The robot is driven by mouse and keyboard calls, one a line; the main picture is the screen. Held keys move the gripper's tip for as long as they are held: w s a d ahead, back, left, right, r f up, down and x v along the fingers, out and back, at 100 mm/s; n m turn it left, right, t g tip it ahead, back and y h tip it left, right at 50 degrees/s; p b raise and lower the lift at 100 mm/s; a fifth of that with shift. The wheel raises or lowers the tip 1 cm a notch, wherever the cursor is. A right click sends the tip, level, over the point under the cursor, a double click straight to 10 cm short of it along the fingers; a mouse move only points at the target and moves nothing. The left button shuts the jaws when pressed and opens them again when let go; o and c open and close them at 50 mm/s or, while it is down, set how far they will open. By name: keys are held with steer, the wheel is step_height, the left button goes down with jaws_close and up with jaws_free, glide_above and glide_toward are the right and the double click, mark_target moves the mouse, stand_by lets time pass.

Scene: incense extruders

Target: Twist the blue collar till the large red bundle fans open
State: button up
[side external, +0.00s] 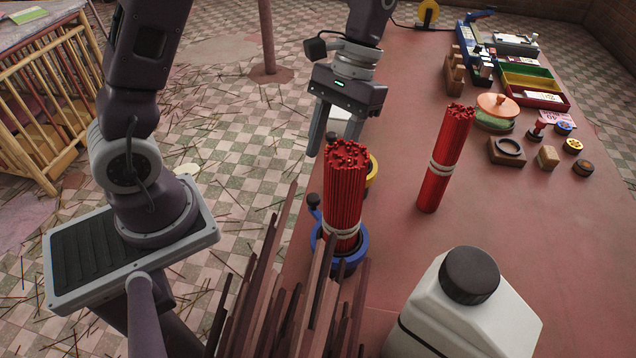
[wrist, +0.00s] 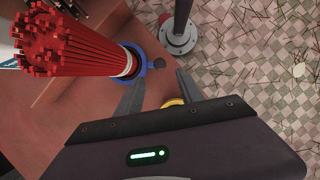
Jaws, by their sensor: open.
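The large red bundle (side external: 344,185) of sticks stands upright, tied low down with a pale band (side external: 341,233). The blue collar (side external: 352,262) sits around its base, with a dark-knobbed handle (side external: 313,200) at its left. In the wrist view the bundle (wrist: 75,52) leans in from the left and the collar (wrist: 143,68) shows at its foot, beside the fingertips. My gripper (side external: 333,147) is open and empty, above and behind the bundle; its fingers (wrist: 159,82) also show in the wrist view. The collar's front is partly hidden by dark sticks.
A yellow ring (side external: 373,172) lies just behind the bundle. A second tied red bundle (side external: 447,155) stands to the right. Dark wooden sticks (side external: 285,290) and a white jug (side external: 465,310) crowd the front.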

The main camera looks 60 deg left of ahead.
mark_target(315, 196)
steer(key=x, duration=0.7)
jaws_close()
stand_by(1.2)
